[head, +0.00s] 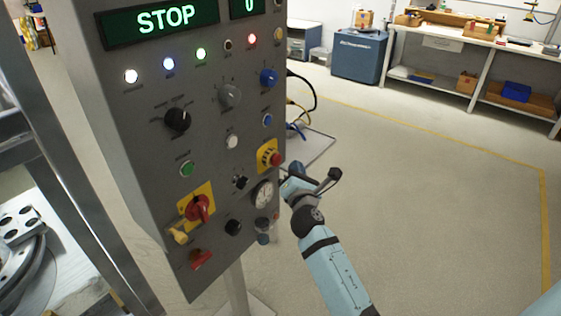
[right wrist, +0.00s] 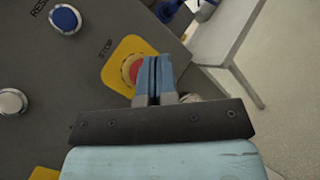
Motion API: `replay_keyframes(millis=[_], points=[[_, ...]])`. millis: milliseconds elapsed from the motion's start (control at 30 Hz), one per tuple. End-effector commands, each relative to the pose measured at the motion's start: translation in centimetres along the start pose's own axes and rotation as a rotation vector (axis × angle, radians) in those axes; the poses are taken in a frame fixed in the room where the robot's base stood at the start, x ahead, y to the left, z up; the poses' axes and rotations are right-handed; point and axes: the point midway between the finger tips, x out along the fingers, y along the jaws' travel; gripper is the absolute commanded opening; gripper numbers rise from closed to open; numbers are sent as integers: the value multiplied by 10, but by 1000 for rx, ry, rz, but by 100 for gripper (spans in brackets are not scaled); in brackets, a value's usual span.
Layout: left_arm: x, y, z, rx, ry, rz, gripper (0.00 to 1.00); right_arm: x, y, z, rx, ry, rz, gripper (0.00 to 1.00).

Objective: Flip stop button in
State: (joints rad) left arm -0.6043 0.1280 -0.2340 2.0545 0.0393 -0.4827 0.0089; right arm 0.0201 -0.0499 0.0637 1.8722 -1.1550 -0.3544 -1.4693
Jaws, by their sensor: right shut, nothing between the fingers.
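The stop button (head: 273,158) is a red mushroom button on a yellow plate at the right edge of the grey control panel. In the right wrist view the red button (right wrist: 133,70) sits under the label STOP, its right part hidden behind my fingers. My right gripper (right wrist: 154,72) is shut and empty, its blue fingertips in front of the button's right side. In the head view the right gripper (head: 288,184) is just right of and below the button. I cannot tell whether the tips touch it. My left gripper is out of view.
A blue RESET button (right wrist: 65,19) is nearby. The floor to the right is clear; workbenches stand behind.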

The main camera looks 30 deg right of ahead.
Motion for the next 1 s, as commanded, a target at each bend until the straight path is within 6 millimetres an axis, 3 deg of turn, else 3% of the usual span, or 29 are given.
replay_keyframes(millis=[400,1000], points=[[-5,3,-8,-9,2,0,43,-25,-18,19,-2,0,1,0],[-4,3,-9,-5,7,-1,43,-26,-19,19,-1,0,1,0]])
